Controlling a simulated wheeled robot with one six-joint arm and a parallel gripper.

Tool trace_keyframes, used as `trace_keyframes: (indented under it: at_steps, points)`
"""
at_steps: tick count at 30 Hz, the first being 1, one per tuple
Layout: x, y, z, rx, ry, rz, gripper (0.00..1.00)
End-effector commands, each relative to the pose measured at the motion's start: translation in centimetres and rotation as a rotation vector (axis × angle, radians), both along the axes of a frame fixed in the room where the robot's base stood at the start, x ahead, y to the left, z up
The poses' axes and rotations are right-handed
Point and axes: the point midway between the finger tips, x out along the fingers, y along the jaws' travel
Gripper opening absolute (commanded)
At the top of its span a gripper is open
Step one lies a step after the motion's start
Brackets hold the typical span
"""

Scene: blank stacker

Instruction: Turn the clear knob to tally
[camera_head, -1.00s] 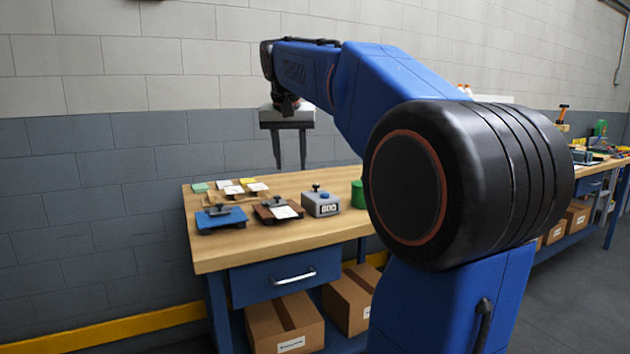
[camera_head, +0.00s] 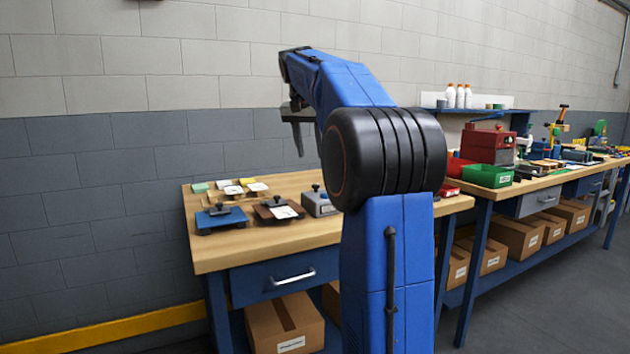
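The grey counter box (camera_head: 320,203) stands on the wooden bench, its right part hidden behind my arm. A small black knob (camera_head: 316,187) rises from its top; I cannot read any marking on it. The box's number window and blue button are hidden now. My gripper (camera_head: 308,140) hangs fingers down, high above the back of the bench and well clear of the box. One finger shows clearly, set off to the left of the gripper body; the other is mostly hidden behind my arm. The fingers look apart, with nothing seen between them.
A blue fixture (camera_head: 221,219) and a brown fixture (camera_head: 277,211) with black knobs stand left of the box. Several coloured cards lie behind them. Bare wood (camera_head: 250,243) runs along the bench front. A second bench with a green bin (camera_head: 487,176) stands right.

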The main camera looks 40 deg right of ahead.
Motion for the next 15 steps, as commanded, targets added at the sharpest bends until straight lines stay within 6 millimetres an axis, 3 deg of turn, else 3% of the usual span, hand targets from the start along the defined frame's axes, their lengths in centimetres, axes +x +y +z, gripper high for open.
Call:
trace_keyframes:
  at_steps: [15]
  points:
    - [1.7,-2.9,-8.3,0.0,0.0,0.0,0.4]
